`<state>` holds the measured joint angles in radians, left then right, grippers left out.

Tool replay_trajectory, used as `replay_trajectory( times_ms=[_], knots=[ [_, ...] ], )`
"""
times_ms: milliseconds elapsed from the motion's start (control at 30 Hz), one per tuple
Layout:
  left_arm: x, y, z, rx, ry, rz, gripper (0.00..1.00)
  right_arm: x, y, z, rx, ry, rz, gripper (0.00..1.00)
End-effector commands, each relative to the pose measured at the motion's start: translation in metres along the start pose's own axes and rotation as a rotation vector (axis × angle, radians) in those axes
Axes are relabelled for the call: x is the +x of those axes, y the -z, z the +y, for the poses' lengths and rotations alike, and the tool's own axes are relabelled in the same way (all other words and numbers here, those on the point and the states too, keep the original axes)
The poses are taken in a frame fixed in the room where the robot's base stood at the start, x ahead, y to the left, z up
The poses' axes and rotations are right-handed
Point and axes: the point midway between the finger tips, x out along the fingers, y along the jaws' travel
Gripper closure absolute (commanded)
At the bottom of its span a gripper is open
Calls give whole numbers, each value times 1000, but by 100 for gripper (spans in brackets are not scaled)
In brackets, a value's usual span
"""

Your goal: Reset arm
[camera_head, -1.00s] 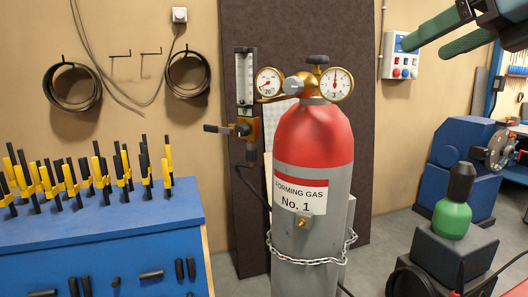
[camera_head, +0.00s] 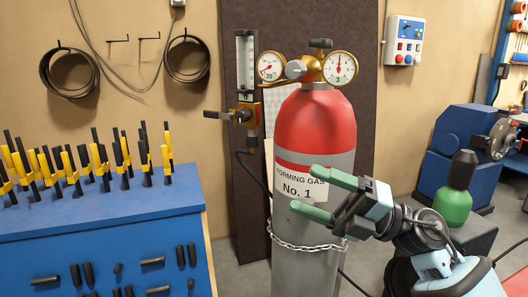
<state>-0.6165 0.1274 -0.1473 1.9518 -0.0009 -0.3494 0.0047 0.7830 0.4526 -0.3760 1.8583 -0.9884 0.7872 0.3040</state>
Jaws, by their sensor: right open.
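My right gripper (camera_head: 326,196) is in the lower middle of the head view, with its two green fingers apart and nothing between them. It points left and shows in front of the grey lower body of the gas cylinder (camera_head: 314,130). The cylinder has a red top and a "Forming Gas No. 1" label, partly covered by the upper finger. I cannot tell whether the gripper touches the cylinder. My left gripper is not in view.
A chain (camera_head: 290,242) runs around the cylinder. Two gauges sit on top, with a flowmeter (camera_head: 244,75) beside them. A blue bench (camera_head: 90,245) with yellow and black clamps stands left. A green bottle (camera_head: 453,205) and blue machine (camera_head: 470,140) stand right.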

Motion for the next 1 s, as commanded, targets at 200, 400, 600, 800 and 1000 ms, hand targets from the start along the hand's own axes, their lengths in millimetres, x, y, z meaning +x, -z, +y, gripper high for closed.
replay_trajectory(
  times_ms=[200,400,600,800,1000],
  knots=[
    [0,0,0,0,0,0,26,-42,4,-63,329,-174,-287,26],
    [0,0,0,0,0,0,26,-99,18,-136,625,-261,-604,26],
    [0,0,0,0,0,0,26,-168,64,-220,921,-274,-954,26],
    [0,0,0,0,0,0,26,-237,146,-296,1203,-221,-1295,26],
    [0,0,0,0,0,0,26,-291,250,-345,1451,-126,-1593,26]
  ],
)
